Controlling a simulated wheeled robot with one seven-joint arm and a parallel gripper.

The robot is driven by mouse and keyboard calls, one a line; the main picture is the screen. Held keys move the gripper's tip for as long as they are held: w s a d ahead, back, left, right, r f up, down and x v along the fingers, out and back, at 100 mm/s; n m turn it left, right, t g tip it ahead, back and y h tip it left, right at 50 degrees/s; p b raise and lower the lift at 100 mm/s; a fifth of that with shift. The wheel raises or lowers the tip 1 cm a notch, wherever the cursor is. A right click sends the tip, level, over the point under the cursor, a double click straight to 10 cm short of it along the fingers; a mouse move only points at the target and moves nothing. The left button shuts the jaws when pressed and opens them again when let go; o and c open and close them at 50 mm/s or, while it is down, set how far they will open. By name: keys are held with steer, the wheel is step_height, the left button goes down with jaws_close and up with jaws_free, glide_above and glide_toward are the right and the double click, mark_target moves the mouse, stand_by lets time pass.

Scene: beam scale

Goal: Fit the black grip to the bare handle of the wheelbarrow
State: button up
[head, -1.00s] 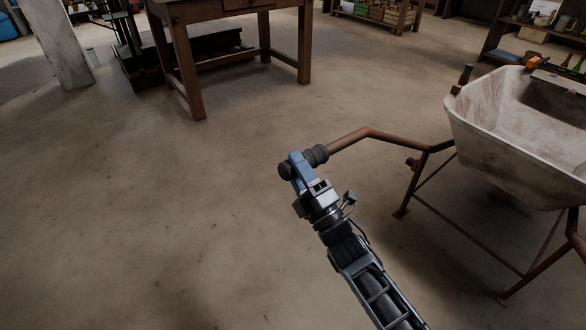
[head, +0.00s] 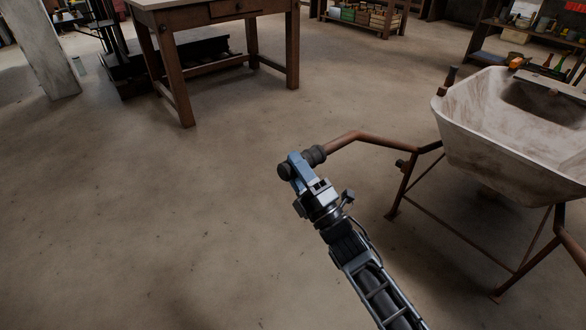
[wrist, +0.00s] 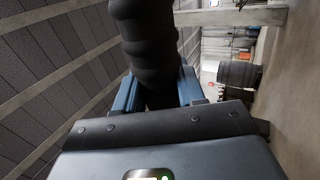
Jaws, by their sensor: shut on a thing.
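The black grip (head: 315,155) is a dark ribbed sleeve. My gripper (head: 294,169), with blue fingers, is shut around it, and its dark rounded end sticks out on the left. The wrist view shows the ribbed grip (wrist: 147,40) between the blue fingers. The wheelbarrow has a pale, worn tray (head: 475,145) and a rusty frame. Its rusty bare handle (head: 345,141) meets the right end of the grip, roughly in line with it. The handle's tip is hidden there; how deep it sits inside I cannot tell. The handle does not show in the wrist view.
The wheelbarrow's rusty leg (head: 402,187) stands right of my gripper. A wooden table (head: 180,85) stands at the back left, beside a pale post (head: 48,50). Shelves with crates and bottles line the back. The concrete floor (head: 150,220) to the left is clear.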

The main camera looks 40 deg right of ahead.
steer(key=o, duration=1.1)
steer(key=shift+o, duration=0.2)
steer(key=v, duration=0.7)
steer(key=shift+s+f+p, duration=0.2)
steer(key=shift+s+p, duration=0.1)
